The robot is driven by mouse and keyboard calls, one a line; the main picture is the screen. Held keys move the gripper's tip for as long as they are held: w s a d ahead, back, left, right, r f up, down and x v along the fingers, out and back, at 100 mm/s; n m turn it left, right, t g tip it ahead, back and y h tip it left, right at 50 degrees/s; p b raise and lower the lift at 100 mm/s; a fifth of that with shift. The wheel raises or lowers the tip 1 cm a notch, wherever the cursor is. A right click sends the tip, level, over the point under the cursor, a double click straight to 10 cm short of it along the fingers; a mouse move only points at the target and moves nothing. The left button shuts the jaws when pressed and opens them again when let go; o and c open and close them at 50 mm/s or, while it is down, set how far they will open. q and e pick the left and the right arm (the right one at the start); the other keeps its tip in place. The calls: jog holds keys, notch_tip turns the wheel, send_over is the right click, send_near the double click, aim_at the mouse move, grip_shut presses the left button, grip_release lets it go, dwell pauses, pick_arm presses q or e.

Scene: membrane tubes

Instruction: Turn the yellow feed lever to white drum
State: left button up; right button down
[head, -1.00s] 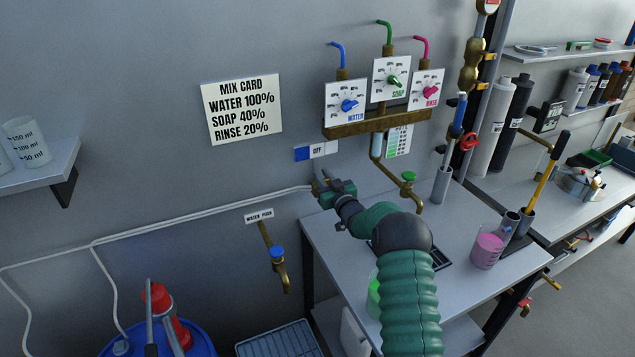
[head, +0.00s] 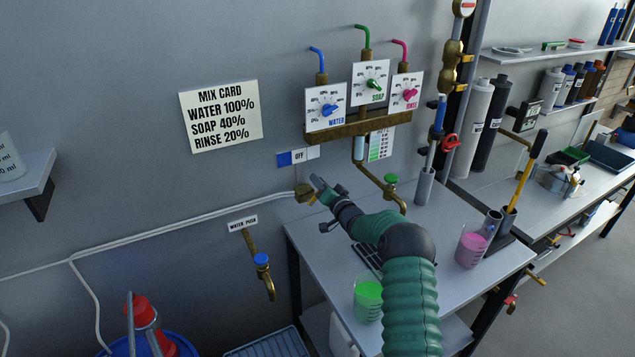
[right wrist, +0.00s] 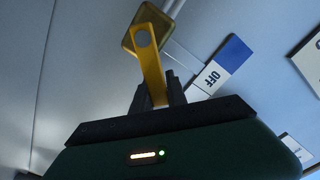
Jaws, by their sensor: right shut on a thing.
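The yellow feed lever (right wrist: 151,62) shows in the right wrist view. It runs from a brass valve block (right wrist: 148,30) down between the two dark fingers of my right gripper (right wrist: 157,88), which is shut on it. In the head view the brass block (head: 303,193) sits at the wall at the end of the pale hoses, with a bit of the lever (head: 313,198) beside my right gripper (head: 322,190). Above it is a blue, OFF and white strip (head: 299,156); its blue part and OFF also show in the wrist view (right wrist: 218,70). My left gripper is not seen. No white drum is clearly visible.
A bench (head: 450,255) holds a green-filled beaker (head: 368,298) below my right arm and a pink-filled beaker (head: 471,247). The dial manifold (head: 357,127) hangs above. A water tap (head: 265,275) is to the left. A blue drum (head: 150,345) stands at bottom left.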

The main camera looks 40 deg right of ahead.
jog(key=shift+s+d+f+m, duration=0.15)
jog(key=shift+d+f+m, duration=0.05)
jog(key=shift+f+m, duration=0.2)
jog(key=c, duration=1.5)
grip_release()
jog(key=shift+c, duration=0.2)
jog(key=shift+o, duration=1.1)
jog(key=shift+d+r, duration=0.1)
jog(key=shift+d, duration=0.05)
jog(key=b+v, duration=0.1)
jog(key=v, duration=1.5)
jog(key=shift+s, duration=0.4)
